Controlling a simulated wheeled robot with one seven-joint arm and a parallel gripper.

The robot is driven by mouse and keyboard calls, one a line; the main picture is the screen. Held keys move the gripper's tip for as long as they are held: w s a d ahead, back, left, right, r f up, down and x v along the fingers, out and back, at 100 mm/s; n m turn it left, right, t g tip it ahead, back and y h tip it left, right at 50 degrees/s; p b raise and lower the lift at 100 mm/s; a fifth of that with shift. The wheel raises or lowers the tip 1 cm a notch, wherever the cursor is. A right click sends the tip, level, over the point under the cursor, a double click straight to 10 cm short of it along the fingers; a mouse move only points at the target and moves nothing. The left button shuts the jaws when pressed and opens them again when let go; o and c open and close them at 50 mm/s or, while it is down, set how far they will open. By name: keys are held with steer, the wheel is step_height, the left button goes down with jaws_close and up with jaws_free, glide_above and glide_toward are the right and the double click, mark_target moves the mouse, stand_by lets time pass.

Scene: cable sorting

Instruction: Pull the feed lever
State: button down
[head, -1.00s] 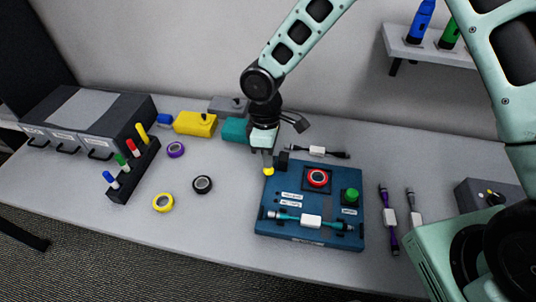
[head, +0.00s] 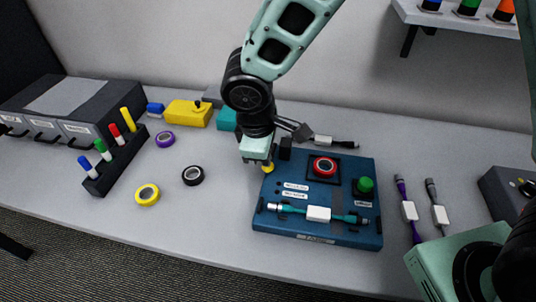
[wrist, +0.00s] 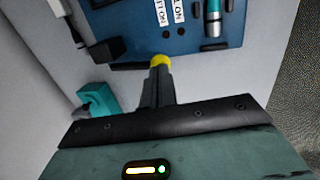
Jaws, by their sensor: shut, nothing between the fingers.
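The blue test board (head: 320,237) lies on the table, with a red button (head: 324,166), a green button (head: 366,184) and a teal cable with a white block (head: 318,214) across its front. A small yellow knob (head: 267,168), apparently the feed lever's, is at the board's left back edge. My gripper (head: 265,163) is right at this knob, pointing down. In the wrist view the narrow fingers (wrist: 158,82) are shut, and the yellow knob (wrist: 160,60) shows just past their tips. The lever's shaft is hidden; I cannot tell whether the fingers touch it.
A black block (head: 286,148) stands on the board close to my gripper. Cables lie behind and right of the board. Tape rolls (head: 147,194), a marker rack (head: 118,164) and a drawer unit (head: 70,112) are at left. The table's front left is clear.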

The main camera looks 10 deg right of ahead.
mark_target(265, 186)
steer(key=shift+s+a+f+t+h+b, duration=0.1)
steer(key=shift+s+f+t+h+b, duration=0.35)
steer(key=shift+b, duration=1.15)
steer(key=shift+s+a+f+t+y+b, duration=0.1)
steer(key=shift+f+t+b, duration=0.35)
steer(key=shift+f+b, duration=0.85)
steer(key=shift+r+b, duration=0.25)
steer(key=shift+b, duration=0.35)
steer(key=shift+s+f+b, duration=0.2)
steer(key=shift+f+b, duration=0.15)
steer(key=shift+b, duration=0.2)
